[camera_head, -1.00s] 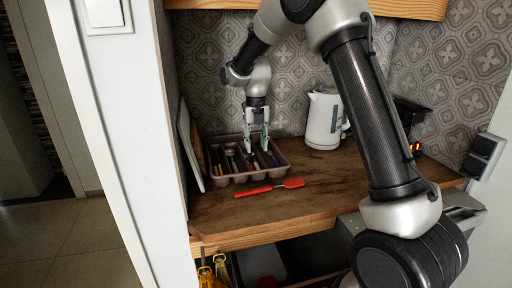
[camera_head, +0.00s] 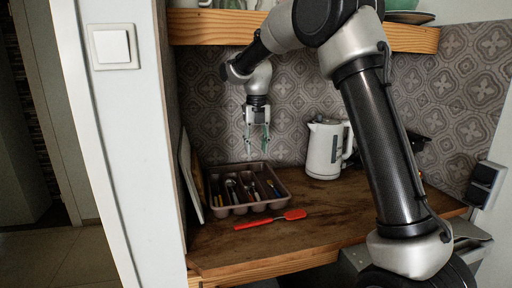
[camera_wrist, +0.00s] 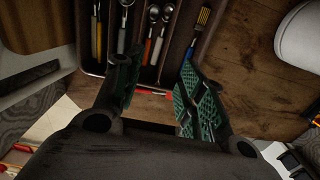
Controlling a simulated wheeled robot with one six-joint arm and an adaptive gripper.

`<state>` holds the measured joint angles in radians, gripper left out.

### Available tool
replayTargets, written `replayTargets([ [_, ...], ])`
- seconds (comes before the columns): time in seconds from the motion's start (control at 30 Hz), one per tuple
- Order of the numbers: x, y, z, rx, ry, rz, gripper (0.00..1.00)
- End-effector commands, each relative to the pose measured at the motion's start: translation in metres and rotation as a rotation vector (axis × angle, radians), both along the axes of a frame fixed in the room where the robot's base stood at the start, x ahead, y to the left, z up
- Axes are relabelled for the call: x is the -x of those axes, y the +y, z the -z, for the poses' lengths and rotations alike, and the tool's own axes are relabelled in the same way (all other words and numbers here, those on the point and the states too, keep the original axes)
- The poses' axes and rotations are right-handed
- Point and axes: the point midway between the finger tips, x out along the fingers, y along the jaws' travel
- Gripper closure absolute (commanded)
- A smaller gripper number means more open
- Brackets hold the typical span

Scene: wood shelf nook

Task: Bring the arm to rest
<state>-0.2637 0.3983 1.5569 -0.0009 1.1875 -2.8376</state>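My gripper (camera_head: 257,143) hangs fingers-down above the cutlery tray, in front of the patterned back wall. Its two green-padded fingers are apart with nothing between them. In the wrist view my gripper (camera_wrist: 158,88) also shows open and empty over the tray's near edge. My arm reaches up from the lower right, bends near the upper shelf and comes down to the gripper.
A brown cutlery tray (camera_head: 285,197) holding several utensils stands on the wooden counter (camera_head: 330,220). A red spatula (camera_head: 270,219) lies in front. A white kettle (camera_head: 322,150) stands to the right. A wooden shelf (camera_head: 412,38) runs above. White wall and switch (camera_head: 112,46) at left.

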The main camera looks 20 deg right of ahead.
Motion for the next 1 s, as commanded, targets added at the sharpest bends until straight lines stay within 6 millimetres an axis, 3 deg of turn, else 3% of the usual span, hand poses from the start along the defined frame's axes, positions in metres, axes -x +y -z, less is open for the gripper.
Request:
replayTargets([
  [0.17,0.0,0.0,0.0,-0.001,-0.001,0.113,0.6],
  [0.33,0.001,0.0,0.008,-0.001,-0.004,0.558,0.6],
  [0.47,0.027,-0.007,0.03,0.028,0.027,1.01,0.6],
  [0.67,0.09,-0.035,0.022,0.036,0.016,1.728,0.6],
  [0.77,0.134,-0.056,0.009,0.011,0.002,2.099,0.6],
  [0.9,0.206,-0.089,-0.007,-0.069,-0.008,2.596,0.6],
  [1.0,0.255,-0.108,-0.013,-0.151,-0.001,2.846,0.6],
])
